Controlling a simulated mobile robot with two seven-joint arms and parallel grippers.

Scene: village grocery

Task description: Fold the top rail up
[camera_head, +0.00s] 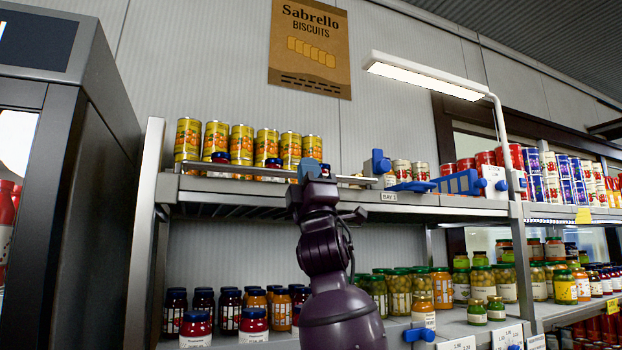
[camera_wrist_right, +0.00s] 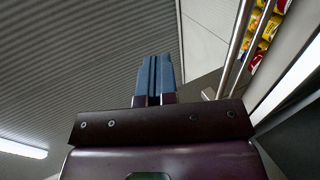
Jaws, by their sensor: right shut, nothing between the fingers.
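The top rail (camera_head: 238,170) is a thin metal bar along the front of the top shelf's left bay. It shows a little above the shelf's front edge, in front of the cans' lower parts. My right gripper (camera_head: 310,168) is at the rail's middle-right, fingers pointing up, and hides a piece of it. Whether it touches the rail cannot be told. In the right wrist view my right gripper's blue-grey fingers (camera_wrist_right: 153,78) are together and empty. A metal bar (camera_wrist_right: 236,45), likely the rail, runs to their right. My left gripper is not in view.
Yellow cans (camera_head: 242,143) stand behind the rail, with small dark jars among them. A blue clip (camera_head: 377,162) and blue racks (camera_head: 459,183) sit further right. A lamp (camera_head: 425,77) overhangs the right bay. A dark cabinet (camera_head: 85,190) stands left. Jars fill the lower shelf.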

